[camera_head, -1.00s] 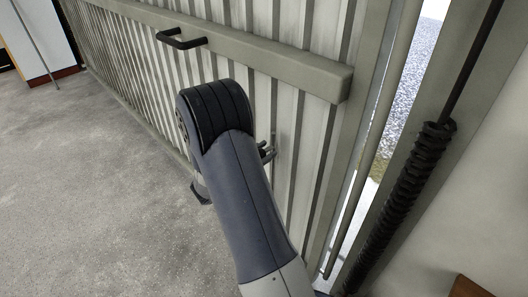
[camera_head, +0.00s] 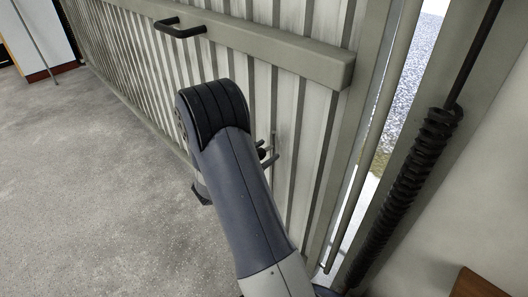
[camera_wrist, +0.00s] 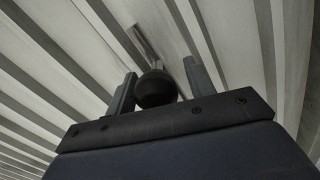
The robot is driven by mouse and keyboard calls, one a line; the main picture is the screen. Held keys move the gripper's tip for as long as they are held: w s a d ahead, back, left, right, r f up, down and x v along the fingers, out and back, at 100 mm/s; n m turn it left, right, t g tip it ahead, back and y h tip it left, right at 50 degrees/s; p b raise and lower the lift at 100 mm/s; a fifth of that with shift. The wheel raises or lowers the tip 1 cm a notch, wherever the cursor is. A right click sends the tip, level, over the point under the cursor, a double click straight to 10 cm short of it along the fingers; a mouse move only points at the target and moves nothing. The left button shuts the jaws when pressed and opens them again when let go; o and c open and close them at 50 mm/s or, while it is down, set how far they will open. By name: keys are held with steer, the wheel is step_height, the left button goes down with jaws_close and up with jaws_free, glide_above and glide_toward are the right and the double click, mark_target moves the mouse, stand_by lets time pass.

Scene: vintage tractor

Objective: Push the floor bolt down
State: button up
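The floor bolt shows in the wrist view as a round black knob (camera_wrist: 156,90) with a pale metal rod (camera_wrist: 146,46) running up behind it along the ribbed door. My gripper (camera_wrist: 160,85) is open, with one finger on each side of the knob; narrow gaps seem to show, and contact is unclear. In the head view, my gripper (camera_head: 265,152) is mostly hidden behind my forearm. The dark knob (camera_head: 262,154) shows between its fingertips, and the thin bolt rod (camera_head: 274,140) stands against the door. The bolt's lower end is hidden.
The ribbed door (camera_head: 300,125) has a wide crossrail (camera_head: 290,54) with a black handle (camera_head: 181,28). A bright gap, a pole and a dark coiled spring (camera_head: 405,190) stand at the right. Grey floor (camera_head: 90,180) at the left is clear.

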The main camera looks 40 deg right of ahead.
steer(key=shift+o, duration=0.2)
steer(key=shift+r, duration=0.1)
steer(key=shift+a, duration=0.55)
steer(key=s+a+p, duration=0.1)
steer(key=a+p, duration=0.1)
steer(key=a, duration=0.7)
steer(key=shift+s+a, duration=0.25)
steer(key=shift+a, duration=0.1)
steer(key=shift+d, duration=0.1)
steer(key=d, duration=0.3)
steer(key=w+d+b, duration=0.1)
steer(key=d, duration=0.3)
steer(key=d+b, duration=0.1)
steer(key=d, duration=0.3)
steer(key=shift+w, duration=0.25)
steer(key=shift+a+r+p, duration=0.15)
steer(key=shift+r+p, duration=0.4)
steer(key=shift+r, duration=0.7)
